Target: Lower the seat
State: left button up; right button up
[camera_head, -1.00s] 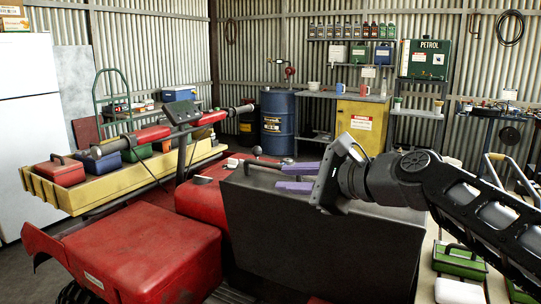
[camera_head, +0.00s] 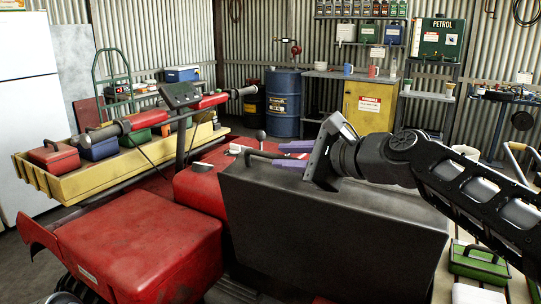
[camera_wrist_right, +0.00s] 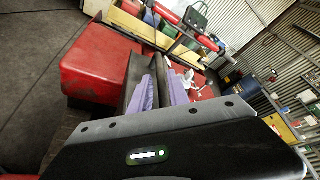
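The seat (camera_head: 320,235) is a large dark panel, tipped up beside the red bodywork in the head view. A dark grab bar (camera_head: 262,153) rises from its top left corner. My right gripper (camera_head: 295,152) is at the seat's top edge, behind the bar. Its purple fingers point left. In the right wrist view the two fingers (camera_wrist_right: 162,92) stand apart, with a dark edge seen near them; contact with the seat cannot be told. My left gripper is not in view.
A red rear body panel (camera_head: 140,240) lies left of the seat. The yellow front rack (camera_head: 60,180) holds several toolboxes behind the handlebar (camera_head: 180,95). A green toolbox (camera_head: 480,263) sits on a slatted surface at lower right. Blue drum (camera_head: 283,103) stands behind.

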aim_at(277, 157)
jog(key=x, duration=0.5)
jog(key=shift+w, duration=0.1)
grip_shut()
jog(key=shift+f, duration=0.1)
dwell(1.2)
